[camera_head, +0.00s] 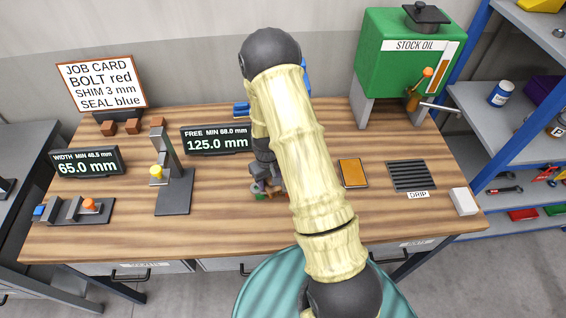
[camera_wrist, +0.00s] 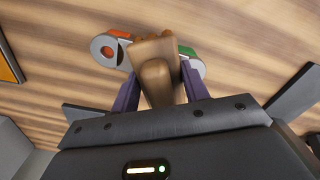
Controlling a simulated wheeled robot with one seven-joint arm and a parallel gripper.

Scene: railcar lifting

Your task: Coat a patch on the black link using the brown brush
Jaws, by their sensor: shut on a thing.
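My gripper (camera_wrist: 160,82) is shut on a brown, wood-like piece, which looks like the handle of the brown brush (camera_wrist: 156,72). In the head view my gripper (camera_head: 266,185) is low over the middle of the bench, partly hidden by my arm.
An orange pad in a dark frame (camera_head: 353,173) and a drip grate (camera_head: 411,176) lie to the right. The green stock oil tank (camera_head: 392,78) stands behind them. Gauges with displays (camera_head: 217,140) and a dark stand (camera_head: 174,190) are left. The bench's front strip is largely clear.

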